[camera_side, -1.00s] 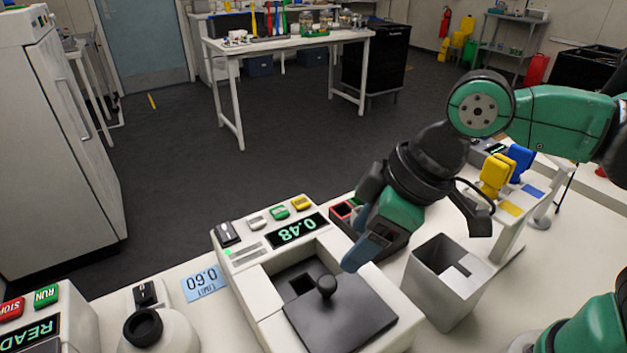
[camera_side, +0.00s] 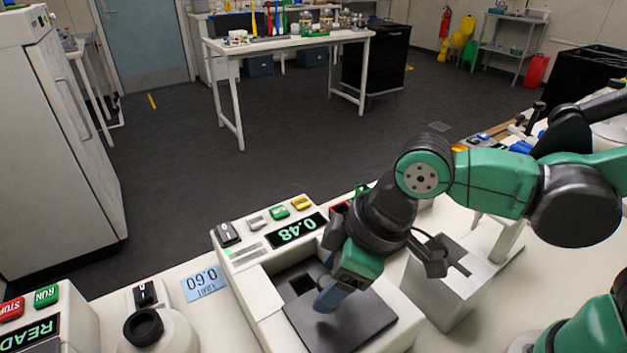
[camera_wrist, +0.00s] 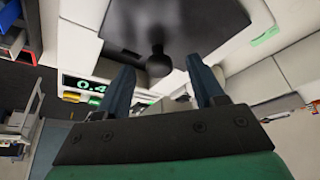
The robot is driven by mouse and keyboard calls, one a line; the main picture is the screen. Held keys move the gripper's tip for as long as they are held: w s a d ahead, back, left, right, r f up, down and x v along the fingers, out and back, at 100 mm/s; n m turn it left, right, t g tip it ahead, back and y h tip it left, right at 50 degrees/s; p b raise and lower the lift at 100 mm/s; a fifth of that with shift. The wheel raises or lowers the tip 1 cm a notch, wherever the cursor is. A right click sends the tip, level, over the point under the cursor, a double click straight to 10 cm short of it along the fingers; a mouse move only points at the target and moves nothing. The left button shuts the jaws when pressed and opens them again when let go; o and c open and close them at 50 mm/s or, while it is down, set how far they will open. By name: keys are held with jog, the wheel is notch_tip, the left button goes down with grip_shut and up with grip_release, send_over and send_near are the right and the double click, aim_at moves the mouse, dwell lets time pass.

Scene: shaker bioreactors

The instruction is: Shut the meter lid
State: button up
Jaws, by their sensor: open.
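The meter (camera_side: 250,273) is a white box with a display reading 0.48. Its dark flat lid (camera_side: 370,325) lies over part of the recess, and a dark square opening (camera_side: 298,284) shows uncovered beside it. In the wrist view the lid (camera_wrist: 190,22) carries a round black knob (camera_wrist: 159,62). My gripper (camera_wrist: 168,78) is open, with one finger on each side of the knob in that picture; contact cannot be told. In the side view my gripper (camera_side: 326,300) is low over the lid and hides the knob.
A grey open-topped bin (camera_side: 440,290) stands right of the meter. A card reading 0.60 (camera_side: 203,283) lies to its left, near a white device with a black ring (camera_side: 143,327).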

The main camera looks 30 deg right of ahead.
grip_shut()
dwell(1.4)
